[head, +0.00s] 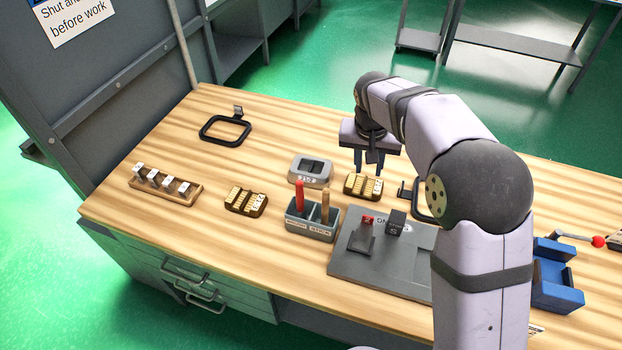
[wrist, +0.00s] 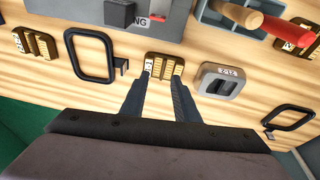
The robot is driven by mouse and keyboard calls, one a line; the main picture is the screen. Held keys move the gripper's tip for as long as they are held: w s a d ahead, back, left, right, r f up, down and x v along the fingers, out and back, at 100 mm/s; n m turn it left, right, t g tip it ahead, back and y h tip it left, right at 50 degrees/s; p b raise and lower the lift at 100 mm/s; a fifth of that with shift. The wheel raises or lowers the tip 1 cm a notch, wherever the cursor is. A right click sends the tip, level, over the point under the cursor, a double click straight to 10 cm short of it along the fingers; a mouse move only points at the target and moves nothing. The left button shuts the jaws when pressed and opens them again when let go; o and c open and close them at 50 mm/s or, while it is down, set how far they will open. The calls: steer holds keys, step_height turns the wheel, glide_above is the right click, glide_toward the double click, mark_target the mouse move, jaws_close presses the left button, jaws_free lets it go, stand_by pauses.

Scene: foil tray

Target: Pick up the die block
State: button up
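My gripper (head: 369,164) points down with its two fingers apart, above a brown tray of brass pieces (head: 363,187). In the wrist view the fingertips (wrist: 162,77) overlap the near edge of that tray (wrist: 165,66), which has one white piece at its left. I cannot tell whether they touch it. Nothing shows held. I cannot tell for sure which of these is the die block.
A similar brass tray (head: 245,201), a rack of white-topped pieces (head: 165,186) and a black loop frame (head: 225,130) lie left. A holder with red and tan handles (head: 311,232) and a grey press plate (head: 365,266) stand nearer. Another loop frame (wrist: 90,55) is beside the gripper.

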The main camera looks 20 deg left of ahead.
steer(key=t+b, duration=0.2)
steer(key=b, duration=0.1)
glide_toward(311, 166)
steer(key=shift+w+d+f+y, duration=0.25)
steer(key=shift+d+f+y, duration=0.05)
steer(key=shift+d, duration=0.2)
steer(key=shift+a, duration=0.3)
steer(key=shift+p+x, duration=1.55)
steer(key=shift+x, duration=2.1)
steer(key=shift+s+d, duration=0.1)
steer(key=shift+s, duration=0.05)
steer(key=shift+c, duration=0.3)
jaws_close()
steer(key=shift+r, duration=0.15)
